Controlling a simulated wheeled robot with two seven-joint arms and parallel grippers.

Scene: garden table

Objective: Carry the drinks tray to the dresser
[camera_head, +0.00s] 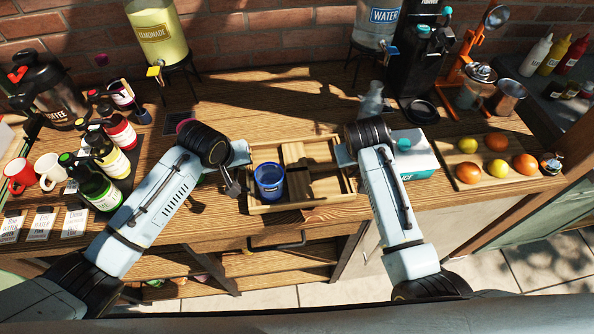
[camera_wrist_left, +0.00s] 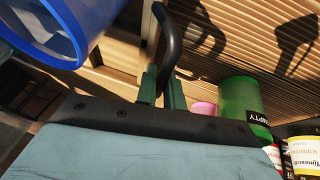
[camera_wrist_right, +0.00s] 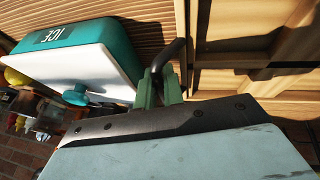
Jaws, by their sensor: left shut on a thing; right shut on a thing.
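The wooden drinks tray (camera_head: 333,183) is at the middle of the head view, by the counter's front edge. A blue cup (camera_head: 269,178) stands in its left part, and the cup's blue rim shows large in the left wrist view (camera_wrist_left: 60,58). My left gripper (camera_head: 238,165) is shut on the tray's black left handle (camera_wrist_left: 172,45). My right gripper (camera_head: 345,158) is shut on the right handle (camera_wrist_right: 176,50). The tray looks about level. I cannot tell whether its underside touches the wood.
Bottles (camera_head: 97,185) and mugs (camera_head: 50,170) stand left of the tray. A teal and white ice box (camera_head: 418,158) is close to its right, beside a board of fruit (camera_head: 490,174). Lemonade (camera_head: 160,38) and water (camera_head: 378,22) dispensers stand behind. A green container (camera_wrist_left: 240,100) is near my left gripper.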

